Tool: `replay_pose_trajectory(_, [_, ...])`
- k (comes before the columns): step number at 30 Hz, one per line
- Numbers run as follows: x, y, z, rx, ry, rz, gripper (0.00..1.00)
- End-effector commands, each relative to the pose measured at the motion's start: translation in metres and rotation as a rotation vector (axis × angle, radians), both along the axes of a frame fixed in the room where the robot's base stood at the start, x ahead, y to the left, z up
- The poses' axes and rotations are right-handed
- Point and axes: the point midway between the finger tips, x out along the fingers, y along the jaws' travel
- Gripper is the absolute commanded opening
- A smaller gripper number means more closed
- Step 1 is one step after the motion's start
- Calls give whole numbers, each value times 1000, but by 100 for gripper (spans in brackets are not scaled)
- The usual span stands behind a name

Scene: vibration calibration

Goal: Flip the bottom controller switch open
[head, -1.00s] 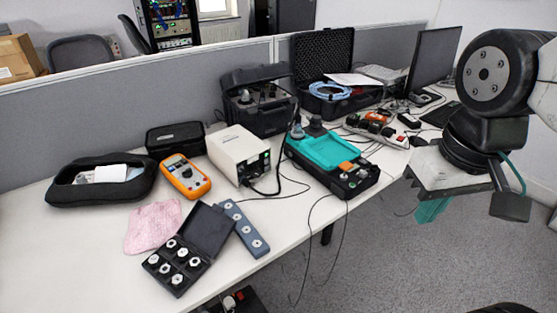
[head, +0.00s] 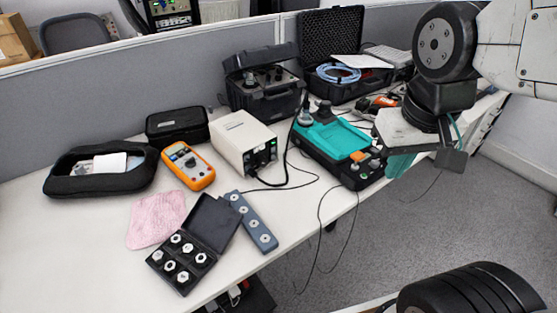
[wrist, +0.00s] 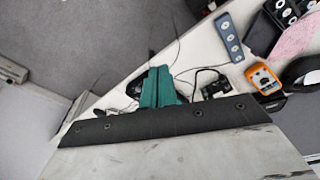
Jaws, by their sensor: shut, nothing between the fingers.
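A black unit with a teal top (head: 333,138) stands near the table's right edge, with small buttons or knobs (head: 366,168) at its front end. A cream box (head: 240,135) with a dark control panel (head: 262,155) stands to its left. I cannot tell which one is the controller, and no single switch or its position can be made out. My gripper (head: 398,166) is shut and empty, its teal fingers just right of the teal-topped unit's front end and apparently above it. In the wrist view the shut fingers (wrist: 160,88) cover part of the dark equipment behind.
An orange multimeter (head: 188,165), a pink cloth (head: 157,218), a black case of white-topped pieces (head: 208,226) and a blue-grey strip (head: 252,222) lie at the left. Black cables (head: 320,215) hang over the table's front edge. Open cases stand behind.

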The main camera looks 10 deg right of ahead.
Motion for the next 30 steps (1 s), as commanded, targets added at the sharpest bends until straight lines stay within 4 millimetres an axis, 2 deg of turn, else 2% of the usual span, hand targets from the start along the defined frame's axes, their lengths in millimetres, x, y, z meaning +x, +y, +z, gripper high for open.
replay_pose_trajectory(5, [84, -19, -32, -22, -136, -208, 0])
replay_pose_trajectory(9, [153, -28, -65, 18, -281, -359, 0])
replay_pose_trajectory(15, [234, -24, -125, 193, -446, -526, 0])
replay_pose_trajectory(18, [264, -14, -159, 328, -495, -601, 0])
replay_pose_trajectory(21, [285, 0, -192, 488, -516, -672, 0])
replay_pose_trajectory(25, [298, 19, -227, 684, -500, -754, 0])
replay_pose_trajectory(30, [302, 36, -252, 862, -460, -827, 0])
